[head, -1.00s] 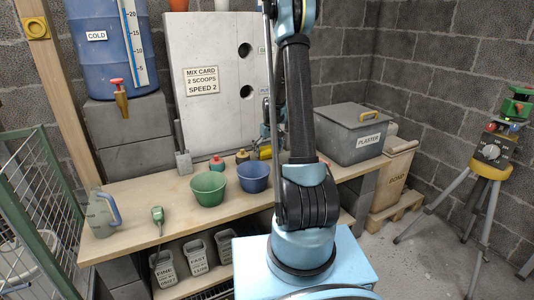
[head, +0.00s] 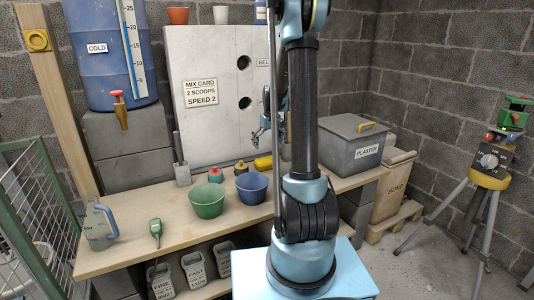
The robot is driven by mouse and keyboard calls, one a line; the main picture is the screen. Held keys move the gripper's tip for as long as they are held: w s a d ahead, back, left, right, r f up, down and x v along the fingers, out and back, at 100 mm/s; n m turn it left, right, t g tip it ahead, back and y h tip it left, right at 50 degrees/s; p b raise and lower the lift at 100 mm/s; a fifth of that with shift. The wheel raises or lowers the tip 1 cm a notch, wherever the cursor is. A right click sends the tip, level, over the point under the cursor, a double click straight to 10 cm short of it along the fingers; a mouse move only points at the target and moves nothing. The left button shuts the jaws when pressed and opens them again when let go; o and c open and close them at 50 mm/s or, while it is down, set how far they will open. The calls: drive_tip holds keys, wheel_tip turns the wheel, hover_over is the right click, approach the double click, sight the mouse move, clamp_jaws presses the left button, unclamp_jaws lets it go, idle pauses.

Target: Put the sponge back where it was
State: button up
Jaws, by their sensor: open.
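A yellow block that looks like the sponge (head: 263,163) lies on the wooden bench (head: 135,247), behind the blue bucket (head: 252,186) and against the grey panel side. My arm partly hides the area to its right. My gripper (head: 257,138) is small in the head view, just above the yellow block and apart from it. Its fingers are open and it looks empty.
A green bucket (head: 207,200) stands left of the blue one, with small red-topped (head: 215,175) and dark-topped (head: 241,167) bottles behind. A clear jug (head: 99,226) and a green-handled tool (head: 155,231) are at left. A grey PLASTER box (head: 353,144) is at right.

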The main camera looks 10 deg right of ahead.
drive_tip(key=s+r+m, duration=0.1)
drive_tip(key=s+r, duration=0.4)
drive_tip(key=s, duration=0.5)
drive_tip(key=s+r, duration=0.4)
drive_tip(key=s, duration=0.7)
drive_tip(key=s+f+m, duration=0.1)
drive_tip(key=s+f, duration=0.2)
drive_tip(key=s, duration=0.8)
drive_tip(key=s+f+m+t, duration=0.1)
drive_tip(key=s+f, duration=0.3)
drive_tip(key=s, duration=0.6)
drive_tip(key=shift+s+a+f+h, duration=0.15)
drive_tip(key=shift+s+a+h, duration=0.15)
drive_tip(key=shift+s+a, duration=0.1)
drive_tip(key=shift+w, duration=0.15)
